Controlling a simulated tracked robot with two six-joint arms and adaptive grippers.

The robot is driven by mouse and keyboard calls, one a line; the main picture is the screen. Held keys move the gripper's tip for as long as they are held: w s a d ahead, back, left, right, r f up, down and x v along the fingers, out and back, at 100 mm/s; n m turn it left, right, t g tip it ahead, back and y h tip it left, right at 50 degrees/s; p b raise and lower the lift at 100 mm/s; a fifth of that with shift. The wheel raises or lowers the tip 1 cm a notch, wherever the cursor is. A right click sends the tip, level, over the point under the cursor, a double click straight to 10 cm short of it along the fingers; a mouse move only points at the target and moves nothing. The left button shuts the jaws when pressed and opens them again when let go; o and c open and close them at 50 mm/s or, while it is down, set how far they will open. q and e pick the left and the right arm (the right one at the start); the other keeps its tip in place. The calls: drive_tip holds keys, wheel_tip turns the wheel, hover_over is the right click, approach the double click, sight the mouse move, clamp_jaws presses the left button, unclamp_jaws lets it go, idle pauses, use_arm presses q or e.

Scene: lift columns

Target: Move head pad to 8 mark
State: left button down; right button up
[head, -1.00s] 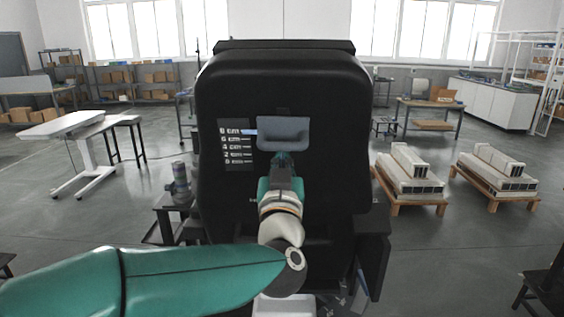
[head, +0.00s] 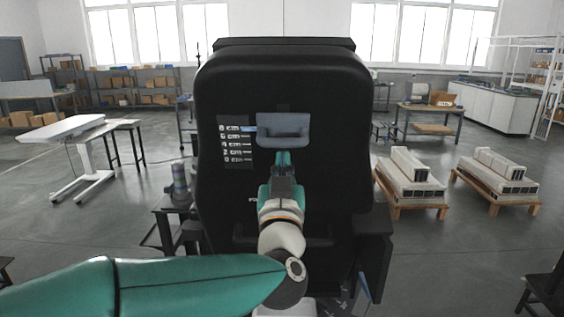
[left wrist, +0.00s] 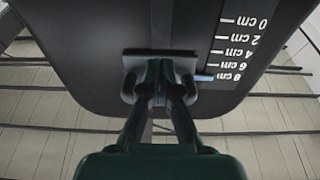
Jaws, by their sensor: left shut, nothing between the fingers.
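The head pad (head: 283,128) is a grey-blue cushion on the front of a tall black backrest (head: 283,85). Left of it, a white centimetre scale (head: 236,144) runs from 0 at the bottom to 8 at the top. A pale blue pointer beside the pad lies at the 8 mark. The left wrist view shows the scale upside down, with the blue pointer (left wrist: 205,78) level with 8 cm. My left gripper (head: 283,155) is shut and empty at the pad's lower edge. Its fingertips overlap the pad (left wrist: 129,88) in the left wrist view; contact is unclear. My right gripper is out of view.
A white table (head: 62,130) stands at the left. Pallets with pale beams (head: 410,180) lie on the floor at the right. A workbench (head: 430,112) and shelves (head: 140,85) stand farther back. Open floor lies between them.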

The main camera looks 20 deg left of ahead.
use_arm(q)
drive_tip(key=b+v, duration=0.3)
drive_tip(key=v, duration=0.4)
drive_tip(key=shift+s, duration=0.4)
drive_tip(key=shift+d+f, duration=0.1)
drive_tip(key=shift+f, duration=0.05)
idle(0.6)
